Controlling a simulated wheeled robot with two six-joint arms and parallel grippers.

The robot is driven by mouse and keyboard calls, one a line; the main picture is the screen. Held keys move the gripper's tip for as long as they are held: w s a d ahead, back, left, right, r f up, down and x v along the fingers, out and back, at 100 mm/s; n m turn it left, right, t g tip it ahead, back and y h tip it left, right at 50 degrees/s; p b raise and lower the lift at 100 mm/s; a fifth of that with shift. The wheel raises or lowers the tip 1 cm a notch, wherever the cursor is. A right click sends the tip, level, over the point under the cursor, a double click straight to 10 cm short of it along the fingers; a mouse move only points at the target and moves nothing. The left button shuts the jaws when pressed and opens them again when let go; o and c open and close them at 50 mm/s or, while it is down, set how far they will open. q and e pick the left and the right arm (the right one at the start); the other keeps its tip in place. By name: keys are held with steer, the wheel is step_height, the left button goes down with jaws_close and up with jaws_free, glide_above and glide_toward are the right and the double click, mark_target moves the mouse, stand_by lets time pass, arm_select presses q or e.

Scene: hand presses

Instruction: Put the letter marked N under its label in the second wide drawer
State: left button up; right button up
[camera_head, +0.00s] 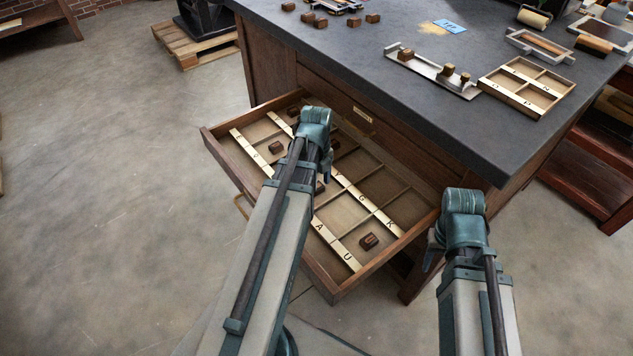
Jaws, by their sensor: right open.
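A wide wooden drawer (330,290) stands pulled out of the bench, divided into compartments with pale lettered label strips. A, U, G and K are readable; I cannot make out an N label. Dark wooden letter blocks lie in it, one (276,147) at the left and one (369,241) near the front right. No N is legible on any block. My left arm reaches over the drawer; its gripper is mostly hidden by its own wrist, so its fingers cannot be judged. My right gripper (434,250) is open beside the drawer's right end, mostly behind its wrist.
On the dark benchtop (400,105), a metal tray (425,72) holds three blocks. A divided wooden case (527,87) stands to its right. More loose blocks (320,22) lie at the back left. A pallet (200,45) stands on the floor; the floor at left is clear.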

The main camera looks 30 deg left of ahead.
mark_target(318, 187)
arm_select(q)
step_height(318, 187, up, 12)
steer(key=p, duration=1.2)
steer(key=shift+r, duration=0.15)
steer(key=s+d+n, duration=0.4)
steer(key=d+n, duration=0.5)
steer(key=d, duration=0.3)
steer(key=s+d+n+y, duration=0.1)
steer(key=s+d+n, duration=0.3)
steer(key=d+n, duration=0.5)
steer(key=d, duration=0.4)
steer(key=shift+n, duration=0.3)
steer(key=shift+d+r, duration=0.1)
